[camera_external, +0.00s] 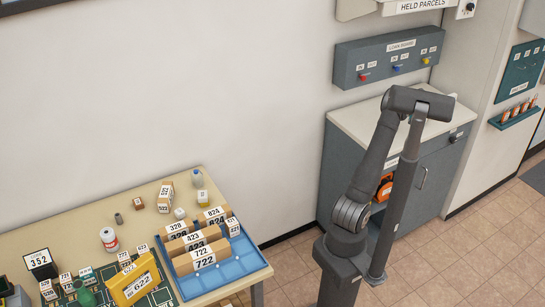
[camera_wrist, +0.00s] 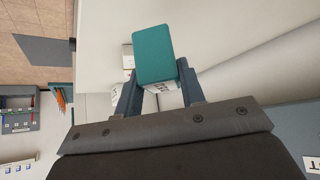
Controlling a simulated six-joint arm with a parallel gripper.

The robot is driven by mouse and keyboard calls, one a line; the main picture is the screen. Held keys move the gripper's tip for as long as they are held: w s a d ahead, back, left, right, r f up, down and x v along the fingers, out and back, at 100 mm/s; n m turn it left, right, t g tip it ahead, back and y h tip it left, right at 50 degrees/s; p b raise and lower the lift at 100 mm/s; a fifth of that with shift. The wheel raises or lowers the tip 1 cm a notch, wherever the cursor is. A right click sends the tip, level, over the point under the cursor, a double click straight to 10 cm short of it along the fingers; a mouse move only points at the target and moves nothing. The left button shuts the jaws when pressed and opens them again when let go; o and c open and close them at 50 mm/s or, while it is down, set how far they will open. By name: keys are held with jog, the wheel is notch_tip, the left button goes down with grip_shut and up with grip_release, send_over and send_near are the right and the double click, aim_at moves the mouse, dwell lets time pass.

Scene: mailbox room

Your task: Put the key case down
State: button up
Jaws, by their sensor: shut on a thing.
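In the external view my arm reaches up by the grey cabinet (camera_external: 346,146), and my gripper and the case are hidden behind the arm.
The cabinet's pale top (camera_external: 362,122) is partly bare. A grey wall box (camera_external: 345,70) with coloured knobs hangs above it. A teal wall panel (camera_external: 518,72) and a rack (camera_external: 514,119) are at right. Parcels crowd a blue tray (camera_external: 238,262) on the left table.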

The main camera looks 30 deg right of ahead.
jog(key=w+f, duration=0.1)
jog(key=w, duration=0.2)
jog(key=shift+f, duration=2.3)
jog(key=shift+s+f, duration=0.1)
jog(key=shift+f, duration=0.05)
jog(key=o, duration=1)
jog(key=shift+o, duration=0.2)
jog(key=shift+s+a+r, duration=0.1)
jog(key=shift+r, duration=0.3)
jog(key=v, duration=1.1)
jog(key=shift+s+a+r, duration=0.1)
